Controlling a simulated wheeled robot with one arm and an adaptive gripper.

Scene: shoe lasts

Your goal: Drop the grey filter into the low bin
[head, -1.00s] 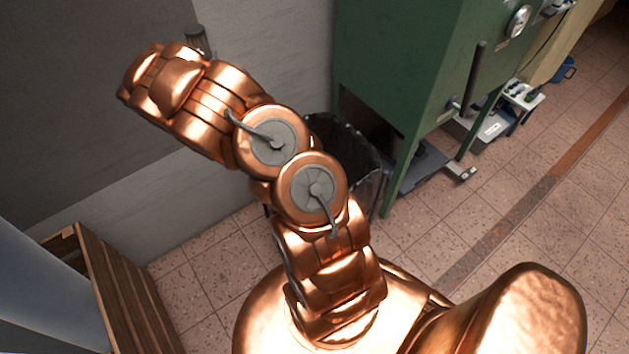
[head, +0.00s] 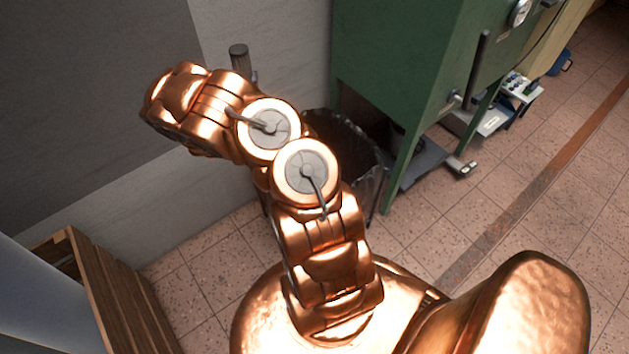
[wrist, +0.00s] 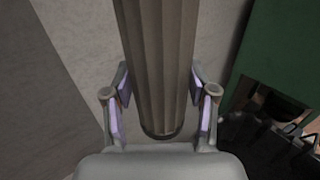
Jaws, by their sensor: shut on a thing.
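The grey filter is a ribbed grey-brown cylinder (wrist: 160,55) that stands between the fingers of my gripper (wrist: 160,100) in the wrist view. The gripper is shut on it. In the head view only the end of the filter (head: 238,54) shows above my copper arm, in front of the pale wall; most of the gripper is hidden behind the arm. The low bin (head: 362,150) is dark, with a crumpled black liner, and stands on the floor right of the filter, partly covered by my arm. It also shows in the wrist view (wrist: 265,148), lower right of the gripper.
A green machine cabinet (head: 395,60) on legs stands right beside the bin. A wooden slatted crate (head: 115,290) is at the lower left. A pale wall (head: 275,50) runs behind the arm.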

